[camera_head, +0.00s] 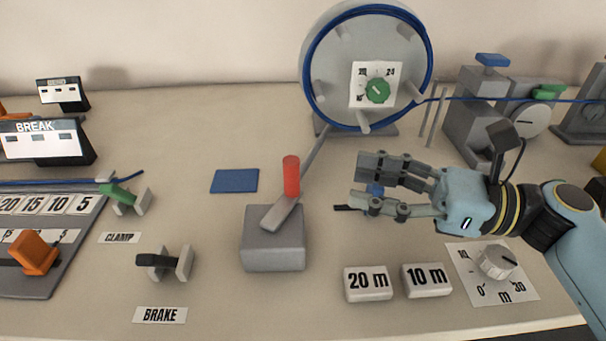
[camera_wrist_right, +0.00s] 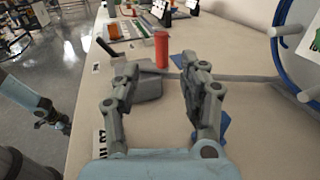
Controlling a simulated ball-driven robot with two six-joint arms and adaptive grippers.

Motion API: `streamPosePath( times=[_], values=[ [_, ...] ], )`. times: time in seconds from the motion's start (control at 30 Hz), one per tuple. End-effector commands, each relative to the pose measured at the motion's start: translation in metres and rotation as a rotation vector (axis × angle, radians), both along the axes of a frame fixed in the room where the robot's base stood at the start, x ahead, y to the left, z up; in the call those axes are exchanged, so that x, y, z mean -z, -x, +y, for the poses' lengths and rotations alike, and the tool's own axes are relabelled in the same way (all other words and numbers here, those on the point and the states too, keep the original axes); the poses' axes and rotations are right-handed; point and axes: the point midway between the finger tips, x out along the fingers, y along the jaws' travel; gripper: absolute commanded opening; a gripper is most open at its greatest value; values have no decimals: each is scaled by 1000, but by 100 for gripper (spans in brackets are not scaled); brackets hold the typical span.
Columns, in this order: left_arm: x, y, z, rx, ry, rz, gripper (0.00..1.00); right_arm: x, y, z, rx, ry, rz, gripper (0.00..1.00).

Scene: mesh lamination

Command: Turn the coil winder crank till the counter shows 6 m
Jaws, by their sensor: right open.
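The winder crank has an upright red handle (camera_head: 291,177) on a grey arm above a grey box (camera_head: 274,250). A rod runs from it toward the blue-rimmed reel (camera_head: 309,62). The handle also shows in the right wrist view (camera_wrist_right: 161,50). My right gripper (camera_head: 357,182) is open and empty, to the right of the handle and apart from it, its fingers pointing left. A grey dial (camera_head: 497,262) marked 0, 10, 30 and m sits at front right; its exact reading is unclear. A gripper, seemingly my left (camera_wrist_right: 58,122), shows small in the right wrist view.
White blocks marked 20 m (camera_head: 368,284) and 10 m (camera_head: 427,280) lie at the front. A blue pad (camera_head: 234,181) lies behind the crank box. A BREAK display (camera_head: 40,143) is farther left.

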Motion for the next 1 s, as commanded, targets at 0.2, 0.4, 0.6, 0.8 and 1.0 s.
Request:
streamPosePath(
  times=[0.2, 0.4, 0.6, 0.8, 1.0],
  values=[
    [-5, 3, 2, 1, -2, 3, 0, -4, -13, 36, 2, -5, -3, 44],
    [-8, -21, 2, 2, -2, -33, 0, -4, -24, 73, 0, -3, -2, 44],
    [-9, -25, 2, 3, -2, -38, 0, -2, -31, 94, 0, 0, -3, 44],
    [-8, -15, 2, 2, -2, -23, 0, -2, -32, 98, 0, 2, -3, 44],
    [-8, -10, 1, 1, -2, -16, 0, -2, -32, 98, 0, 2, -3, 36]
  ],
)
